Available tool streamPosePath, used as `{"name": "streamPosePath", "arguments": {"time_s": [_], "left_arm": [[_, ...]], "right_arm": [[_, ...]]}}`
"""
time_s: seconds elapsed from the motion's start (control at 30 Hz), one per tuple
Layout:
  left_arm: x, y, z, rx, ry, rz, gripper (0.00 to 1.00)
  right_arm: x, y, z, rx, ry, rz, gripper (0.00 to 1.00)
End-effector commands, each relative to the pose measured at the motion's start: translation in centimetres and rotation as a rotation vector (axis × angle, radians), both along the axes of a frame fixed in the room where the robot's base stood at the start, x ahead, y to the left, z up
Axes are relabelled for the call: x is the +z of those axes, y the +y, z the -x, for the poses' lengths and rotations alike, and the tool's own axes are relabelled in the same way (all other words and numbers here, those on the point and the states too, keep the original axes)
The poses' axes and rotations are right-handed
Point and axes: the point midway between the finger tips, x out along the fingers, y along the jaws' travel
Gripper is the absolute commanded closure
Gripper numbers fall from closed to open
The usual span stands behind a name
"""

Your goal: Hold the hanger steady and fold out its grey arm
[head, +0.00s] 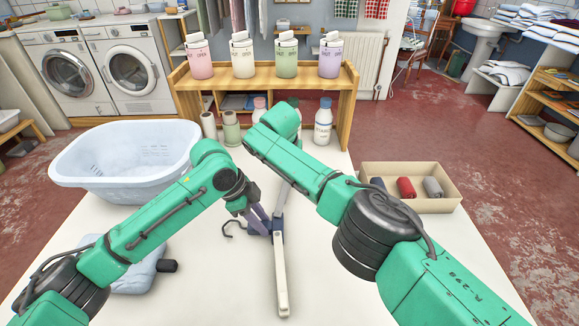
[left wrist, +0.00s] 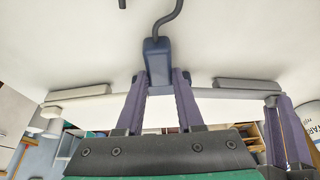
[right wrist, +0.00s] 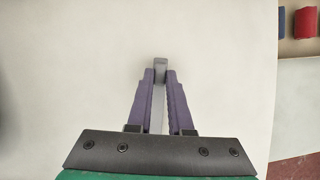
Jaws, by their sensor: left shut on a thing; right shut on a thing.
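The hanger has a dark blue hub (left wrist: 157,58) with a dark hook (head: 229,229) pointing left in the head view. Its white arm (head: 281,275) reaches toward the table's near edge. Its grey arm (head: 284,196) points the opposite way, roughly in line with the white one. My left gripper (head: 262,222) is shut on the hub, one finger on each side. My right gripper (right wrist: 161,74) is shut on the grey arm's end; its purple fingers also show at the right of the left wrist view. In the head view my right arm hides that gripper.
A cardboard box (head: 440,205) with rolled cloths is at the right. Bottles (head: 323,122) and a wooden shelf (head: 265,78) line the back. White table around the hanger is clear.

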Motion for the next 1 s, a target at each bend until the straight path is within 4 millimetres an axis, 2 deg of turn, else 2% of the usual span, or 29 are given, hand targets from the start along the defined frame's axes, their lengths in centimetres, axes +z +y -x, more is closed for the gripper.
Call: {"name": "streamPosePath", "arguments": {"time_s": [0.17, 0.2, 0.23, 0.27, 0.57, 0.73, 0.87, 1.0], "left_arm": [[0.0, 0.0, -0.1, 0.002, -0.002, 0.001, 1.0], [0.0, 0.0, -0.1, 0.002, -0.003, 0.001, 1.0], [0.0, 0.0, -0.1, 0.002, -0.002, 0.001, 1.0], [0.0, 0.0, -0.1, 0.002, -0.002, 0.001, 1.0], [0.0, 0.0, 0.0, 0.002, -0.001, 0.0, 1.0], [0.0, 0.0, 0.0, 0.001, -0.002, 0.0, 1.0], [0.0, 0.0, 0.0, 0.0, -0.001, 0.0, 1.0], [0.0, 0.0, 0.0, 0.0, -0.001, 0.0, 1.0]], "right_arm": [[-0.1, 0.1, 0.1, 0.0, 0.004, -0.001, 1.0], [-0.1, 0.1, 0.1, 0.0, 0.004, -0.001, 0.66], [-0.1, 0.1, 0.1, 0.0, 0.003, -0.001, 0.55], [-0.1, 0.1, 0.1, 0.0, 0.003, -0.001, 0.5], [0.0, 0.0, 0.1, -0.001, 0.002, 0.0, 0.5], [0.8, 0.3, 0.6, 0.005, 0.009, -0.002, 0.5], [2.9, 0.2, 1.2, 0.0, -0.001, -0.003, 0.5], [7.0, 0.6, 2.8, 0.0, -0.002, -0.003, 0.5]]}}
